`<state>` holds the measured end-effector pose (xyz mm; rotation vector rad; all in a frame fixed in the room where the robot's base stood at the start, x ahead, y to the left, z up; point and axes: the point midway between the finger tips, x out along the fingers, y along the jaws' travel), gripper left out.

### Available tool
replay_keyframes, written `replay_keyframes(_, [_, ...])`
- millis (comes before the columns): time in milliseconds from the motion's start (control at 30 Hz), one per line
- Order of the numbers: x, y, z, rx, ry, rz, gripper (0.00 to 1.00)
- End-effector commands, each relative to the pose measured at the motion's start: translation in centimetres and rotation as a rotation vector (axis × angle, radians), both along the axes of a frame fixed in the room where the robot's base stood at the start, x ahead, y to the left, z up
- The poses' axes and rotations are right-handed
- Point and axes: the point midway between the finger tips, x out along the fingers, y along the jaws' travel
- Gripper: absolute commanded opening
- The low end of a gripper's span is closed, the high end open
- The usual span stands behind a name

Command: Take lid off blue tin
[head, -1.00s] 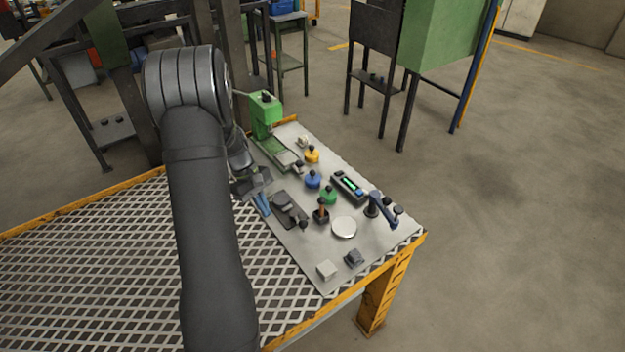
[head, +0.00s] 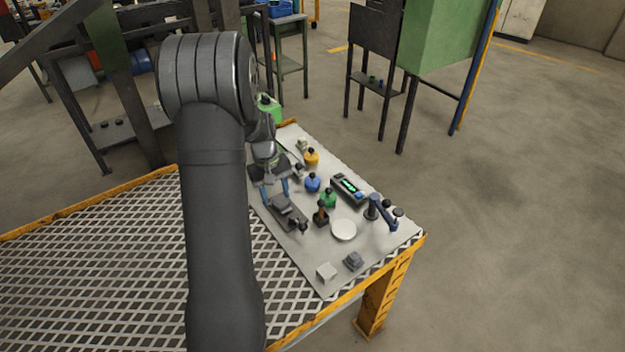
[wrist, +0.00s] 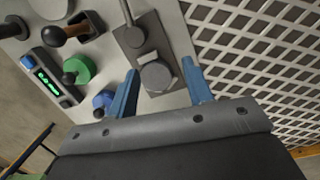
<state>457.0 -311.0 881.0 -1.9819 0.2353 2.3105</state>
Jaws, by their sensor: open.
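The blue tin (head: 313,185) stands upright on the pale sheet, with its black-knobbed lid (head: 313,176) on. In the wrist view the blue tin (wrist: 102,100) shows at the lower left, partly hidden behind a finger. My gripper (head: 276,188) is open and empty, to the left of the blue tin and apart from it. In the wrist view its blue fingers (wrist: 160,70) are spread over the dark plate fixture with a round grey part.
A yellow tin (head: 311,158) and a green tin (head: 328,200) stand close to the blue one. A lit display box (head: 348,189) is to its right. The dark plate fixture (head: 284,208), a brown-handled tool (head: 321,214) and a white disc (head: 343,230) lie nearer.

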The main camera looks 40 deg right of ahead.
Motion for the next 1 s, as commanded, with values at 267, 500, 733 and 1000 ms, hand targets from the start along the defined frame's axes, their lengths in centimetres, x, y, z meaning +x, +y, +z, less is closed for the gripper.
replay_keyframes(267, [-1.1, -9.9, 8.8, -0.077, -0.485, -0.660, 0.46])
replay_keyframes(500, [-1.6, -12.7, 10.6, -0.090, -0.608, -0.834, 0.46])
replay_keyframes(733, [-0.1, -13.5, 6.8, -0.089, -0.604, -0.829, 0.46])
replay_keyframes(1000, [1.7, -14.5, 2.3, -0.089, -0.604, -0.828, 0.46])
